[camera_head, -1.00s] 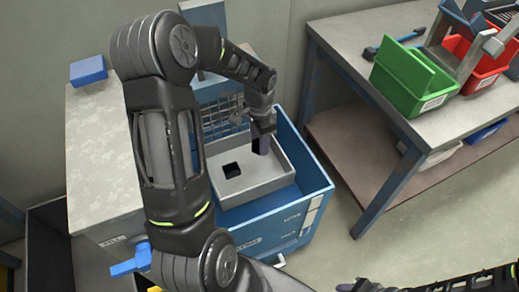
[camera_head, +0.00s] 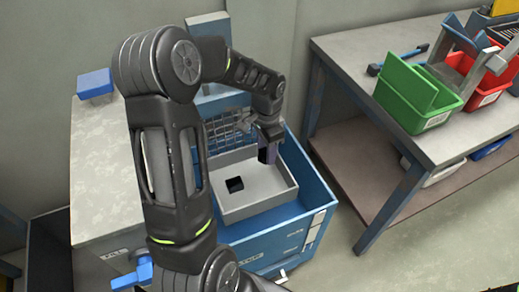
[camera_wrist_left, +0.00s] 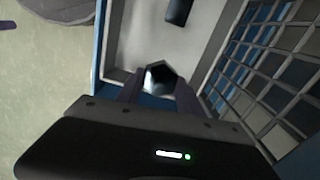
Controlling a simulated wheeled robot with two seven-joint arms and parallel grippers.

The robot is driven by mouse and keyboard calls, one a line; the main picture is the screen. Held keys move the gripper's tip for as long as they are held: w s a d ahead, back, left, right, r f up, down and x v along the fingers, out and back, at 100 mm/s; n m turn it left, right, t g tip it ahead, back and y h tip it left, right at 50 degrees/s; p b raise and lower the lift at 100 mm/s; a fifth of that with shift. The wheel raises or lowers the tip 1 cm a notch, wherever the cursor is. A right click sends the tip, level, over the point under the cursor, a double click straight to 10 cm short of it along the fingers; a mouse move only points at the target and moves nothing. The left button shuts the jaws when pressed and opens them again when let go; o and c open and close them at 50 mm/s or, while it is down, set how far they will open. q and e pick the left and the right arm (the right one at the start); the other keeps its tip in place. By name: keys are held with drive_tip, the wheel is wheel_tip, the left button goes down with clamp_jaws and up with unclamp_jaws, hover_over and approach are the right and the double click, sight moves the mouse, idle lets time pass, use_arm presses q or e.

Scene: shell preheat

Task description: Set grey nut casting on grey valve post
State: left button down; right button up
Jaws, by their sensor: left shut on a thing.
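My left gripper (camera_head: 268,152) hangs over the right back part of a pale grey tray (camera_head: 262,205), pointing down. In the left wrist view its fingers (camera_wrist_left: 158,88) are shut on a small six-sided piece with a bright and dark face, which looks like the grey nut casting (camera_wrist_left: 160,76). A short dark upright block (camera_head: 234,185) stands in the tray, left of the gripper; it also shows at the top of the left wrist view (camera_wrist_left: 179,12). I cannot tell whether this is the valve post. My right gripper is out of view.
The tray sits in a blue open-topped cabinet (camera_head: 318,190) with a wire mesh (camera_head: 226,128) behind. A pale worktop (camera_head: 100,150) lies left. A bench (camera_head: 375,50) with a green bin (camera_head: 415,98) and red bins stands at the right, across a floor gap.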

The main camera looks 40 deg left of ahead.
use_arm(q)
drive_tip(key=w+d+r+n, duration=0.2)
drive_tip(key=w+d+r, duration=0.1)
drive_tip(key=d, duration=0.5)
drive_tip(key=w+d+r+n, duration=0.2)
drive_tip(key=w+d+r, duration=0.2)
drive_tip(key=d, duration=0.5)
drive_tip(key=shift+w+r+n, duration=0.3)
drive_tip(key=shift+w, duration=0.1)
